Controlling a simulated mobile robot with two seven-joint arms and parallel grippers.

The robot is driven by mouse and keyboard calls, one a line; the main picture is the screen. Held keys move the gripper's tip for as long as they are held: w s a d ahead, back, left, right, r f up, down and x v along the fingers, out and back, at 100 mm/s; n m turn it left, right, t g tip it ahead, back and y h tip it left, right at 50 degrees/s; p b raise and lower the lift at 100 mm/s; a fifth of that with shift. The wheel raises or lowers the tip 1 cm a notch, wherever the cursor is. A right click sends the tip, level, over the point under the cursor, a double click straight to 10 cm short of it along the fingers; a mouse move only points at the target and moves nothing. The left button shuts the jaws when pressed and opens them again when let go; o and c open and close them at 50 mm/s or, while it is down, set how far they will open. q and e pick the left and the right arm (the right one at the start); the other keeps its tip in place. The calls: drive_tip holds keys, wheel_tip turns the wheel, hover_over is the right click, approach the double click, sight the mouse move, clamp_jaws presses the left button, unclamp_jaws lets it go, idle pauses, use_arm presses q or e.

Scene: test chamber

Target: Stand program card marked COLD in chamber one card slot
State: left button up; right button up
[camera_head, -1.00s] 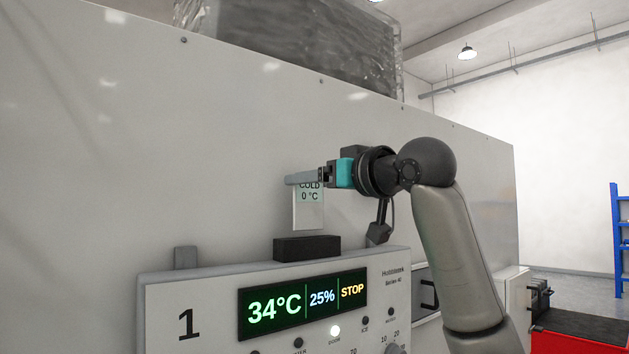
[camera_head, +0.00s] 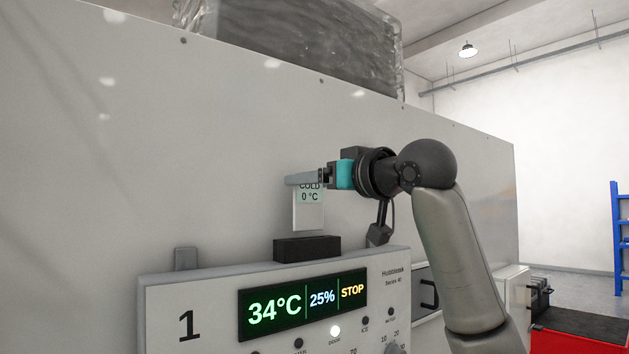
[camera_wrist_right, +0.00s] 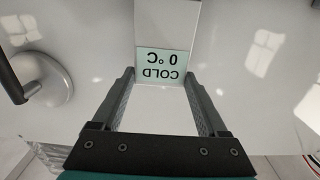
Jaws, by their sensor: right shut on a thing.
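The white program card (camera_head: 309,211) has a pale green label reading COLD 0 °C. My right gripper (camera_head: 306,179) is shut on its upper part and holds it upright. My left gripper is not in view.
The panel shows a display (camera_head: 303,303) with 34°C, 25% and STOP. A large pale wall (camera_head: 150,140) stands close behind the card. A red case (camera_head: 580,340) and a blue rack (camera_head: 619,235) are at the right.

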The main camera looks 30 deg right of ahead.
sight(310, 208)
idle(0.5)
drive_tip(key=shift+f+b, duration=1.7)
drive_tip(key=shift+f, duration=0.65)
drive_tip(key=o, duration=1.2)
drive_tip(key=shift+o, duration=0.2)
drive_tip(key=s+d+b, duration=0.1)
drive_tip(key=s+b, duration=0.2)
drive_tip(key=s, duration=1.2)
drive_tip(key=shift+b, duration=0.3)
